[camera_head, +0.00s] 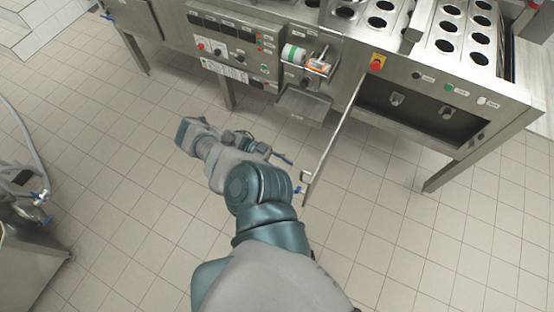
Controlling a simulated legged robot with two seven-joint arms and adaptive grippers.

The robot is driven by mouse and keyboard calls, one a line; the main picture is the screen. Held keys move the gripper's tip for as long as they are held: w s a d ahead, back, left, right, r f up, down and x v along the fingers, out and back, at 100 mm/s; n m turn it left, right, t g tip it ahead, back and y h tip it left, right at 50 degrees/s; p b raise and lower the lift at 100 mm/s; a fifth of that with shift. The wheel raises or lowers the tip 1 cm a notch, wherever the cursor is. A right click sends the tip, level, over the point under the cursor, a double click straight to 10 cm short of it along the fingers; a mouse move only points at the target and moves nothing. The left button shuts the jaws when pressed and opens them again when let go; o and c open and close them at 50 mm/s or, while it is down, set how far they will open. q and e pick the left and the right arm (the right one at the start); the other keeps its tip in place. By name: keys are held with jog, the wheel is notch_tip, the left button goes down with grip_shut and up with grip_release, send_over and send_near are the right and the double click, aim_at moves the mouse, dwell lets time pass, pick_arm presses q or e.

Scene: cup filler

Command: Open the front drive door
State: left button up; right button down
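The front drive door (332,146) is a thin metal panel seen almost edge-on. It stands swung out from the machine's front, at the left side of an open dark compartment (425,112). A small handle or latch (303,177) sits near its outer lower end. My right gripper is out of view.
A control panel (228,52) with switches and buttons is at the upper left of the machine. A metal chute (305,105) juts out left of the door. Hoses and a metal unit (30,262) stand at left. Tiled floor (110,150) is clear.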

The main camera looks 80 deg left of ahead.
pick_arm(q)
jog(key=v, duration=0.4)
jog(key=shift+s+a, duration=0.15)
jog(key=shift+a, duration=0.05)
dwell(0.4)
